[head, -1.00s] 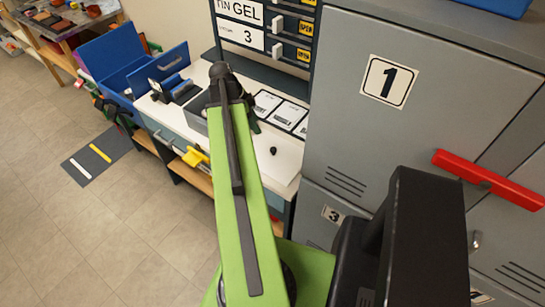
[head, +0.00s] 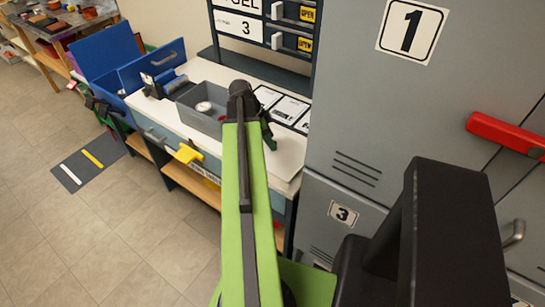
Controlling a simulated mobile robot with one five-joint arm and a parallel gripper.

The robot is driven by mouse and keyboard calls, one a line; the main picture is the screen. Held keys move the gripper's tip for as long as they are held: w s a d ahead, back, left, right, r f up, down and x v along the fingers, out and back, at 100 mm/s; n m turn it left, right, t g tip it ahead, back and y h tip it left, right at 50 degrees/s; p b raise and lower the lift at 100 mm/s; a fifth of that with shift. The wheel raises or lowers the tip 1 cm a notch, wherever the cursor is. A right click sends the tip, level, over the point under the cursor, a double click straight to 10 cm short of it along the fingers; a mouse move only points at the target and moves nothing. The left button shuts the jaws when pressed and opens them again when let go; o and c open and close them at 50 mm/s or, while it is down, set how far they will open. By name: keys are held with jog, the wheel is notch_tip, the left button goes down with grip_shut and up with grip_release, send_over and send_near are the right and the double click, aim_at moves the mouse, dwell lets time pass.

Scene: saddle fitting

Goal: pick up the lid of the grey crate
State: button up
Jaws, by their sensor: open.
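The grey crate (head: 197,121) is an open box on the white worktop, left of my arm. A round white item (head: 203,107) and a small reddish item lie inside it. I cannot make out a lid on the crate, and none shows clearly beside it. My arm hides part of the worktop to the right of the crate. My gripper (head: 267,133) shows only in part as a dark piece past the end of my green arm, over the worktop to the right of the crate. It is open, and I see nothing held in it.
A blue crate (head: 125,77) with a raised blue panel stands left of the worktop (head: 282,160). Framed cards (head: 286,108) lie at the back. A yellow handle (head: 188,153) sticks out in front. Grey lockers (head: 345,120) with a red handle (head: 505,133) close off the right.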

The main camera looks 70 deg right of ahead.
jog(key=shift+b+x, duration=0.3)
jog(key=shift+x, duration=0.65)
jog(key=shift+w+r, duration=0.1)
jog(key=shift+r, duration=0.05)
jog(key=shift+c, duration=0.4)
grip_shut()
